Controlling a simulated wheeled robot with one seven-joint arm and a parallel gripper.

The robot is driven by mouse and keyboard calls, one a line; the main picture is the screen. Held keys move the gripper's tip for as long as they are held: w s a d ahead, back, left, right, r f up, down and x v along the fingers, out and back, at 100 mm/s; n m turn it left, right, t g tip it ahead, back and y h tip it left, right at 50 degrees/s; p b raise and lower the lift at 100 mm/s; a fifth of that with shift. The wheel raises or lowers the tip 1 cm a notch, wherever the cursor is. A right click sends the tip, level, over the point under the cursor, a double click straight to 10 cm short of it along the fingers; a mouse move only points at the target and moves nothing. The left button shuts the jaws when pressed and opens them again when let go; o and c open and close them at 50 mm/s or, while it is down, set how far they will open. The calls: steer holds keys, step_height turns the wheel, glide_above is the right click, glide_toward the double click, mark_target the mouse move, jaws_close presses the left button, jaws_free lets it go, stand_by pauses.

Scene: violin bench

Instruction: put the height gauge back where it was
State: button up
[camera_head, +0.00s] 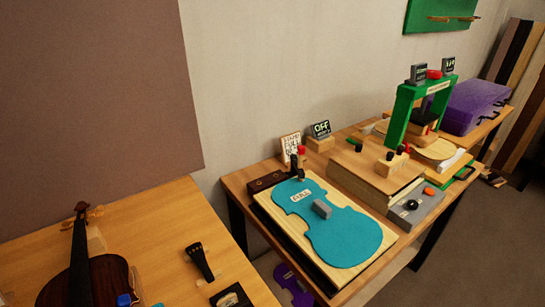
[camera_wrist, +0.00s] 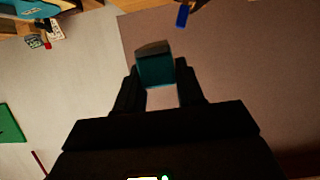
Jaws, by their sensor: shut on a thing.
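My gripper (camera_wrist: 157,75) shows only in the wrist view, its two dark fingers shut on a small dark teal block with a greyer end face (camera_wrist: 154,64). The block sticks out past the fingertips, and I cannot tell for sure that it is the height gauge. It is held in the air, with wall behind it and the bench at the top edge of the picture. In the head view neither my gripper nor the held block shows. I cannot pick out a height gauge, or an empty place for one, on the benches.
A violin (camera_head: 82,262) lies on the left bench (camera_head: 185,215) with a black tailpiece (camera_head: 199,261). On the right bench, a teal violin-shaped template (camera_head: 345,238) bears a grey block (camera_head: 322,209). A green press frame (camera_head: 400,112) and purple case (camera_head: 470,105) stand farther right.

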steer(key=w+d+f+m+t+h, duration=0.1)
steer(key=w+d+f+m+h, duration=0.1)
steer(key=w+d+f, duration=0.4)
steer(key=w+d+f+m+t+h+b, duration=0.1)
steer(key=w+d+f+m+h, duration=0.2)
steer(key=d+f, duration=1.1)
steer(key=w+d+f+m+t+h, duration=0.1)
steer(key=w+d+f+m+h, duration=0.1)
steer(key=w+d+f, duration=0.7)
steer(key=shift+d+f+m+h+b, duration=0.3)
steer(key=shift+d+f+h, duration=0.5)
steer(key=shift+d, duration=1.55)
steer(key=shift+w+f, duration=0.1)
